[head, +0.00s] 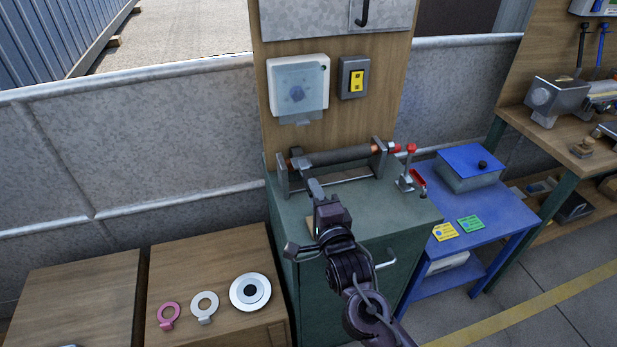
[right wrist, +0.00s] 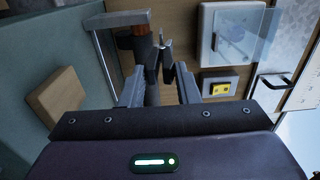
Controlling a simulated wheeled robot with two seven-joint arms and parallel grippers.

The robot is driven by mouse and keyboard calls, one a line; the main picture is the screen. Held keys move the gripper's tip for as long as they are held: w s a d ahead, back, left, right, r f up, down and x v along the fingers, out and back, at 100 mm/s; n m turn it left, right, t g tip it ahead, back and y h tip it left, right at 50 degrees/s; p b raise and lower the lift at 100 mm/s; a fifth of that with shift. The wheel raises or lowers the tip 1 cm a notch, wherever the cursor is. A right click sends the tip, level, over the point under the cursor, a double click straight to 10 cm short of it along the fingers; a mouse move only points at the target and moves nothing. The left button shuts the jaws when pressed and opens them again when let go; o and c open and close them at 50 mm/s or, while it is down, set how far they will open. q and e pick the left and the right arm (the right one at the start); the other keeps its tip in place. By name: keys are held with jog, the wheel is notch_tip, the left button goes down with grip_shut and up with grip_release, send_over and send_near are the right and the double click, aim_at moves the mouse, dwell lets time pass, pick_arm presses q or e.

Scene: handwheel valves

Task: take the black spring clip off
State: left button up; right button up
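The black spring clip (right wrist: 167,62) shows in the right wrist view as a small dark two-pronged piece beside the dark sleeve of a pipe. In the head view it is hard to tell from the gripper, near the pipe's left end (head: 299,154). My right gripper (head: 311,184) reaches up to that end from the front. In the right wrist view its two fingers (right wrist: 161,80) stand apart, with the clip seen between and beyond them. I see no finger touching the clip. My left gripper is not in view.
The pipe's dark sleeve (head: 340,155) lies across a metal stand on a green cabinet (head: 395,220). A red-handled toggle clamp (head: 407,172) stands at right. A blue table (head: 500,215) holds a lidded box (head: 468,168). A wooden bench (head: 215,255) at left carries rings.

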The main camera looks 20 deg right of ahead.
jog(key=shift+c, duration=0.7)
jog(key=shift+s, duration=0.4)
jog(key=shift+s+p, duration=0.6)
jog(key=shift+s, duration=0.45)
jog(key=shift+s, duration=0.15)
jog(key=shift+s+d+p, duration=0.15)
jog(key=shift+s+p, duration=0.55)
jog(key=shift+s, duration=1.25)
